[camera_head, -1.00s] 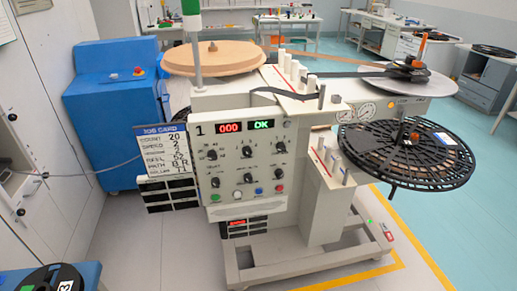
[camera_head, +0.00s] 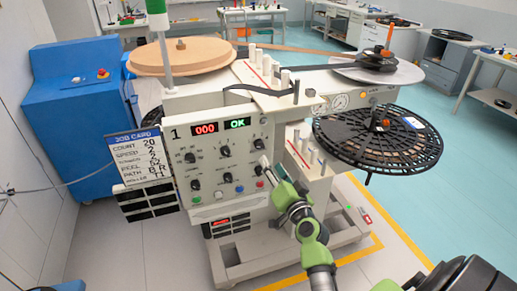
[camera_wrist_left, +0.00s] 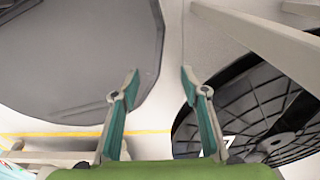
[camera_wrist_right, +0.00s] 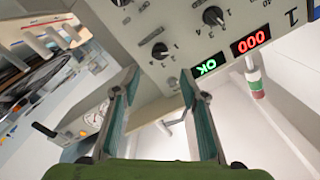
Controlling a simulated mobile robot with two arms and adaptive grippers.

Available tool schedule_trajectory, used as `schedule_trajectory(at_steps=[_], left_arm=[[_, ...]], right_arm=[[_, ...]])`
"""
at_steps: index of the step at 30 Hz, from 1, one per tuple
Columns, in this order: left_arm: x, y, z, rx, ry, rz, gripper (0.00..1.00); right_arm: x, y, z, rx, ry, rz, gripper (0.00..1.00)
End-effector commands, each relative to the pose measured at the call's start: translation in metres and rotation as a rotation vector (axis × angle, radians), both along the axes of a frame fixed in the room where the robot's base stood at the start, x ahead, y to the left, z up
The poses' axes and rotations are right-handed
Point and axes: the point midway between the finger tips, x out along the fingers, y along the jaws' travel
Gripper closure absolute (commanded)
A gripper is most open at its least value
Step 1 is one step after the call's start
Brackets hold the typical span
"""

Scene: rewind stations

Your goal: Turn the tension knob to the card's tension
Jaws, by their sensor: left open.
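The job card (camera_head: 133,156) hangs left of the grey control panel (camera_head: 205,172); its count reads 20, but the tension line is too small to read. The panel has two rows of black knobs, with labels too small to tell which is tension. The upper right knob (camera_head: 259,144) and upper middle knob (camera_head: 225,152) also show in the right wrist view (camera_wrist_right: 160,50) (camera_wrist_right: 213,16). My right gripper (camera_head: 265,163) is at the panel's right side, hiding the lower right knob. In the right wrist view (camera_wrist_right: 158,74) it is open and empty. My left gripper (camera_wrist_left: 157,78) is open and empty.
The displays (camera_head: 220,126) read 000 and OK. Coloured buttons (camera_head: 240,189) line the panel's bottom. A black reel (camera_head: 345,140) sticks out at right, and guide posts (camera_head: 305,150) stand beside the panel. A blue cabinet (camera_head: 65,120) stands at left.

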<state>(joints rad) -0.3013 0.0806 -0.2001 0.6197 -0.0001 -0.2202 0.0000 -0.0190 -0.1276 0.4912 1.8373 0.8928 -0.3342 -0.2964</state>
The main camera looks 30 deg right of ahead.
Motion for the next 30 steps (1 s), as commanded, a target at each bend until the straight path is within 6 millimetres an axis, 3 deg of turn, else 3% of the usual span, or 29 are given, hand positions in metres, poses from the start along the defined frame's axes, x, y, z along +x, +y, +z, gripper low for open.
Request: schedule_trajectory(at_steps=[9,15,28,30], left_arm=[[0.001,0.0,-0.011,0.0,-0.002,0.0,0.59],[0.001,0.0,-0.017,0.0,-0.002,0.0,0.59],[0.002,0.0,-0.018,-0.001,-0.003,0.0,0.59],[0.002,-0.001,-0.018,-0.001,-0.003,0.0,0.59]], right_arm=[[0.066,-0.015,-0.001,0.001,-0.002,0.0,0.6],[0.091,-0.022,-0.002,0.0,0.001,0.001,0.6],[0.1,-0.024,-0.001,0.0,0.002,0.0,0.6],[0.1,-0.024,-0.001,0.0,0.002,0.0,0.76]])
